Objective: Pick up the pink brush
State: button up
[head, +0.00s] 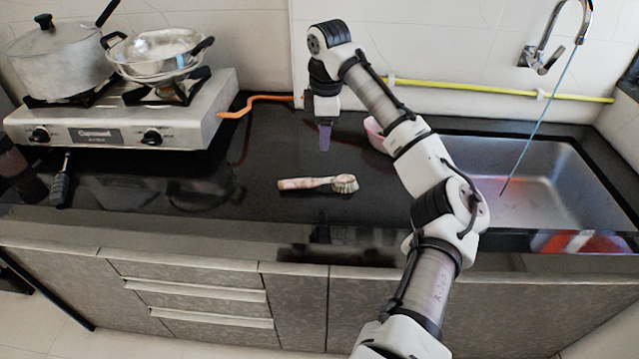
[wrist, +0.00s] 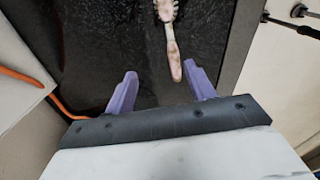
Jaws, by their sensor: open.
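The pink brush (head: 318,184) lies flat on the black countertop in the head view, with its handle to the left and its pale bristle head to the right. In the wrist view the brush (wrist: 172,50) points its handle end toward my gripper, and its head is cut off at the top edge. My gripper (head: 324,138) hangs above the counter, behind the brush in the head view. In the wrist view its purple fingers (wrist: 160,88) are apart and nothing is between them. The handle end shows ahead of the fingers, nearer the right one.
A gas stove (head: 128,115) with a pot (head: 60,62) and a metal pan (head: 160,52) stands at the left. A sink (head: 525,185) is at the right. A pink bowl (head: 375,135) is partly hidden behind my arm. The counter around the brush is clear.

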jog(key=d, duration=0.4)
send_over(336, 177)
jog(key=shift+g, duration=0.4)
notch_tip(336, 177, down, 7)
jog(key=shift+s+f, duration=0.1)
jog(key=shift+f, duration=0.05)
jog(key=shift+f+p, duration=1.1)
jog(key=shift+f, duration=2.05)
jog(key=c, duration=1)
jog(key=shift+c, duration=0.3)
jog(key=shift+r, duration=0.2)
